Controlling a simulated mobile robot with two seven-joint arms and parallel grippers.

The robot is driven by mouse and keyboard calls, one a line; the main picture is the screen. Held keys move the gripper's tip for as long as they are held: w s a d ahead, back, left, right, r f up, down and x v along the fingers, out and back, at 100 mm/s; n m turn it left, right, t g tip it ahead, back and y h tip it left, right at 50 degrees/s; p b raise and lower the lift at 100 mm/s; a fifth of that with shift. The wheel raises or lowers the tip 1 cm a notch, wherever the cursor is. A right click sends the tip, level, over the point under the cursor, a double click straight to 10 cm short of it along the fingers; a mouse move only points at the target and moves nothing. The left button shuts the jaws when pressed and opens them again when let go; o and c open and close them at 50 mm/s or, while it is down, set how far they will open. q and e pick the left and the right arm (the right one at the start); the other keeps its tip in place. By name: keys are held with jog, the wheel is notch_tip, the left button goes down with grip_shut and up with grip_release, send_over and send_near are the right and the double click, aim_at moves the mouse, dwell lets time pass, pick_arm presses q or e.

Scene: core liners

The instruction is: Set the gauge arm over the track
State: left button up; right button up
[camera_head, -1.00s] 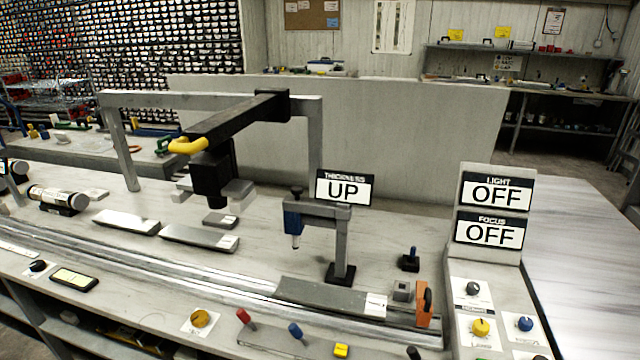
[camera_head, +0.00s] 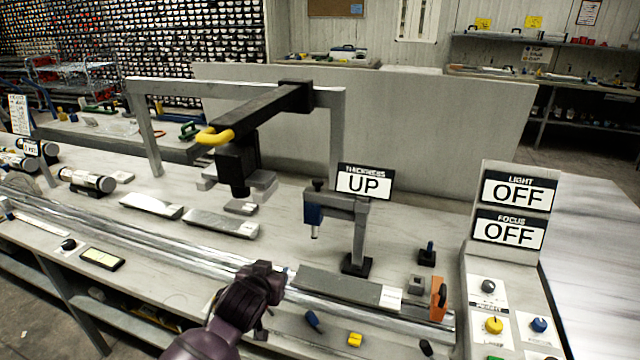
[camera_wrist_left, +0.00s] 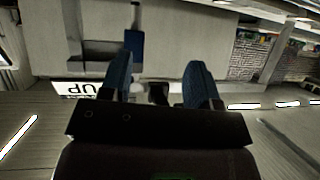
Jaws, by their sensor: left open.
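The thickness gauge has a grey arm (camera_head: 343,202) on a post with a black foot, and a blue head (camera_head: 314,213) hangs from its left end. Its sign (camera_head: 364,182) reads UP. The silver track (camera_head: 150,243) runs along the bench in front of it. My left gripper (camera_head: 264,278) is over the track, left of and nearer than the gauge, and touches nothing that I can see. In the left wrist view its blue fingers (camera_wrist_left: 160,85) are apart and empty. That view is upside down, with the sign (camera_wrist_left: 75,88) at left. My right gripper is out of view.
A grey slab (camera_head: 340,287) lies near the track's right end, beside an orange block (camera_head: 438,300). The control panel (camera_head: 475,275) stands at right.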

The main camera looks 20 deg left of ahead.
aim_at(316, 183)
pick_arm(q)
jog(key=w+d+r+t, duration=0.1)
jog(key=w+r, duration=0.2)
jog(key=w, duration=0.5)
jog(key=w+d+r+t+h, duration=0.1)
jog(key=w+r+t, duration=0.1)
jog(key=w+r, duration=0.2)
jog(key=w+d+r+m+t+h, duration=0.1)
jog(key=w+r, duration=0.3)
jog(key=w, duration=0.7)
jog(key=shift+w+d+r+t+b, duration=0.1)
jog(key=shift+w+d+t+b, duration=0.3)
jog(key=shift+t, duration=0.2)
jog(key=shift+w, duration=1)
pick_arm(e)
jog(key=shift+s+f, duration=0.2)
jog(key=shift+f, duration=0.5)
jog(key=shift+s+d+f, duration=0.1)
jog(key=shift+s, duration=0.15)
pick_arm(q)
jog(key=shift+c, duration=0.3)
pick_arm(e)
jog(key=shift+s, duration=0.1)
